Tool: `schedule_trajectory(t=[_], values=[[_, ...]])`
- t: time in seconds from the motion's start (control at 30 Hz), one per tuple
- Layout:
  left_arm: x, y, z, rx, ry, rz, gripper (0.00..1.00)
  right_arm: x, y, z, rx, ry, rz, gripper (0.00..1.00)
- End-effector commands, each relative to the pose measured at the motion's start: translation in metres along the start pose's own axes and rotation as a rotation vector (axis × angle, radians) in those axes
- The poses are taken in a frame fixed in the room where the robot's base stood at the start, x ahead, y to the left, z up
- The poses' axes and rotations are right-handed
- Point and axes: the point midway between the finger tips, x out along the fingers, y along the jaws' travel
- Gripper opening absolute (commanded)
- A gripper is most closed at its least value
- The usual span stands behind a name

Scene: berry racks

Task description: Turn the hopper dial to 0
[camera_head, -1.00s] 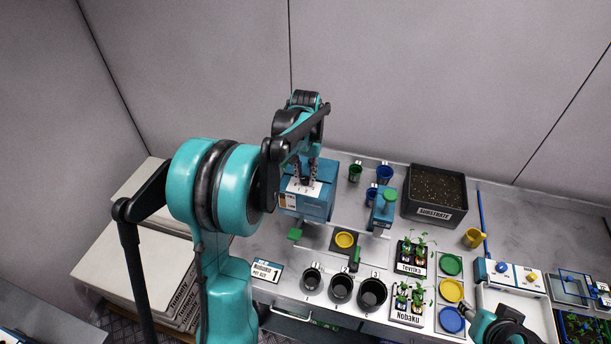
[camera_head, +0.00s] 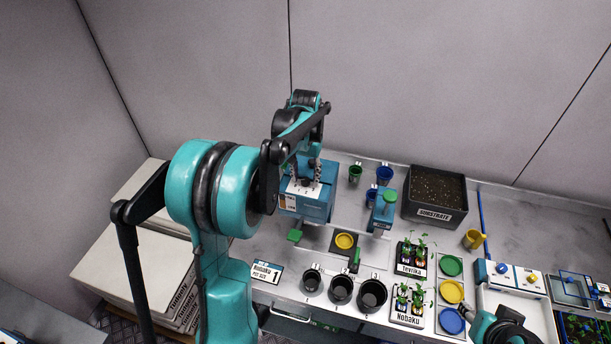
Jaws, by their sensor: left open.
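The hopper is a blue box (camera_head: 314,211) with a white top plate, standing at the left part of the bench. The dark dial (camera_head: 306,184) sits on its top plate, with small marks in front of it that are too small to read fully. My left gripper (camera_head: 305,179) points down over the hopper top, open, with its fingers on either side of the dial. I cannot tell whether they touch it. My right arm shows at the bottom right edge (camera_head: 503,330), and its fingers are not clearly visible.
A yellow disc (camera_head: 345,240) lies before the hopper. Black pots (camera_head: 341,289), a Nobaku card (camera_head: 266,272) and seedling trays (camera_head: 411,259) stand in front. A blue device (camera_head: 382,213), green and blue cups (camera_head: 355,173) and a substrate bin (camera_head: 435,196) stand to the right.

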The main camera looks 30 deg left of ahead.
Motion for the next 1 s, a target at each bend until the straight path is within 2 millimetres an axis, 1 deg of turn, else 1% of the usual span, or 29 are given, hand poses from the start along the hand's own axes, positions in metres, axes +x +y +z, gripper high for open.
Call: schedule_trajectory(t=[0.17,0.4,0.5,0.6,0.7,1.0], values=[[-0.027,0.0,0.0,0.0,0.0,0.0,0.43,0.0,0.0,0.0,0.0,0.0,0.0,0.4],[-0.08,0.0,0.0,0.0,0.0,0.0,0.43,0.0,0.0,0.0,0.0,0.0,0.0,0.4],[-0.097,0.0,0.0,0.0,0.0,0.0,0.43,0.0,0.0,0.0,0.0,0.0,0.0,0.4],[-0.109,0.0,-0.001,0.0,0.0,0.0,0.43,0.0,0.0,0.0,0.0,0.0,0.0,0.4],[-0.115,0.0,0.0,0.0,0.0,0.0,0.43,0.0,0.0,0.0,0.0,0.0,0.0,0.4],[-0.117,0.0,0.0,0.0,0.0,0.0,0.43,0.0,0.0,0.0,0.0,0.0,0.0,0.4]])
